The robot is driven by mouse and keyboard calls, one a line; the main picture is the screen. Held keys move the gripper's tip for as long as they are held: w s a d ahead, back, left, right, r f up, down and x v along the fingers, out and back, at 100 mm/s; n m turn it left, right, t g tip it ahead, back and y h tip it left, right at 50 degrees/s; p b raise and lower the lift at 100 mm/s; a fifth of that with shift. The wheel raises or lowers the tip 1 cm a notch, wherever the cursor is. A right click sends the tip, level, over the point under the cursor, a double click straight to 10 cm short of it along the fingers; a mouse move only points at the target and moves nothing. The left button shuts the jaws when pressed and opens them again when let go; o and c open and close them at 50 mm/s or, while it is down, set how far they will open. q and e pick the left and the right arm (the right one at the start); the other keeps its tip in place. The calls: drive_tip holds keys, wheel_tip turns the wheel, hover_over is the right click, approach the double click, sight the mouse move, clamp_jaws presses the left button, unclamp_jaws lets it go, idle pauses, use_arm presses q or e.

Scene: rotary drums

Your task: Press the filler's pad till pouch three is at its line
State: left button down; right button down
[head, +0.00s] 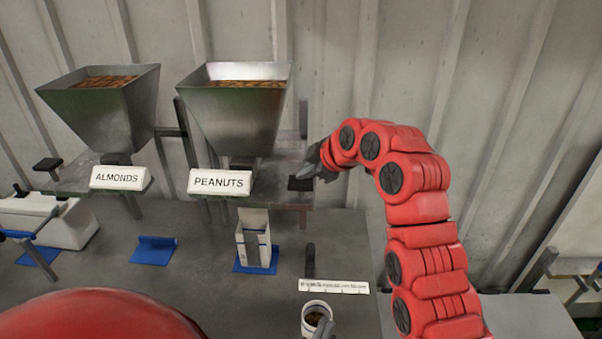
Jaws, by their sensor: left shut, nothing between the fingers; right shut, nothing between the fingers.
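The peanut filler is a steel hopper (238,115) of brown nuts with a PEANUTS sign (219,182). Its dark square pad (300,184) sits on the shelf to the right of the sign. My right gripper (308,172) is shut, with its tips at the pad; I cannot tell whether they touch it. A white pouch (264,246) stands upright in a holder below the filler, on a blue mat (243,266). Its number, line and fill level are not readable.
An ALMONDS hopper (108,112) with its own pad (47,164) stands left. The white cup (315,310) holds brown contents. A white printed strip (333,286) and a dark post (310,260) are near it. An empty blue mat (153,249) and a white machine (70,224) are left.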

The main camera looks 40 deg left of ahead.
sight(305, 182)
drive_tip(key=shift+f, duration=0.3)
idle(0.4)
drive_tip(key=shift+r+p, duration=0.5)
drive_tip(key=shift+r, duration=1.6)
wheel_tip(305, 182, up, 5)
drive_tip(key=p, duration=0.2)
drive_tip(key=shift+p, duration=0.35)
